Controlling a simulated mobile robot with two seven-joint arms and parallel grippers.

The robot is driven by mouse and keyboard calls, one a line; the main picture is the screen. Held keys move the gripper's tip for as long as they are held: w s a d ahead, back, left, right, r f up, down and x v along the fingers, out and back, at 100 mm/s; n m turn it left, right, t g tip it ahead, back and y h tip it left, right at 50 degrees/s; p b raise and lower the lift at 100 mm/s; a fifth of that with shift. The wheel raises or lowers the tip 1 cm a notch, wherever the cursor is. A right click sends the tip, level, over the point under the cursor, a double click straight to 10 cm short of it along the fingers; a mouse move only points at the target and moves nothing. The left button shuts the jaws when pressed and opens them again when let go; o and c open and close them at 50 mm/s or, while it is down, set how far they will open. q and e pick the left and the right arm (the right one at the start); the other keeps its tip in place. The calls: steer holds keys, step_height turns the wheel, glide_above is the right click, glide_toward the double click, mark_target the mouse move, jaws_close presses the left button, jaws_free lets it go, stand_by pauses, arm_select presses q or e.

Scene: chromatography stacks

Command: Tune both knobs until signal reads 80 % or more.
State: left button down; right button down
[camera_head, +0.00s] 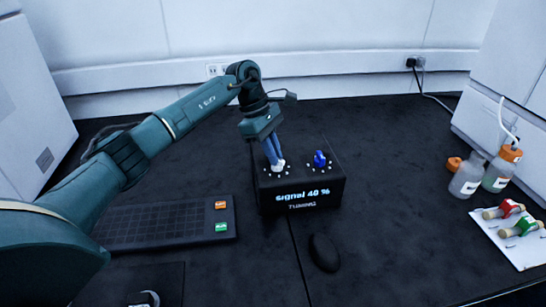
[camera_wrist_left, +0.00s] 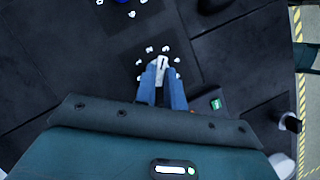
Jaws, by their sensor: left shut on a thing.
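The black tuning box (camera_head: 325,194) stands on the dark bench, its front display (camera_head: 303,194) reading about "signal 40 %" above the word TUNING. The white knob (camera_head: 279,166) is at the left of its top, ringed by white dots. The blue knob (camera_head: 319,159) is at the right, also ringed by dots. My left gripper (camera_head: 276,160) reaches down from above and is shut on the white knob. In the left wrist view the blue fingers hold the white knob (camera_wrist_left: 161,67), and its dark pointer mark shows. The blue knob is cut off at that view's top edge. My right gripper is not in view.
A dark keyboard (camera_head: 160,225) with orange and green keys lies left of the box. A black mouse (camera_head: 324,252) lies in front. Orange-capped bottles (camera_head: 467,178) and a white tray (camera_head: 528,247) with vials are at the right. The bench behind the box is clear.

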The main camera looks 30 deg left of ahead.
arm_select(q)
steer(key=shift+w+m, duration=0.1)
steer(key=shift+m, duration=0.5)
steer(key=shift+g+b, duration=0.3)
steer(key=c, duration=1.5)
jaws_free()
steer(key=v, duration=1.3)
steer(key=shift+d+r, duration=0.1)
steer(key=shift+r, duration=0.05)
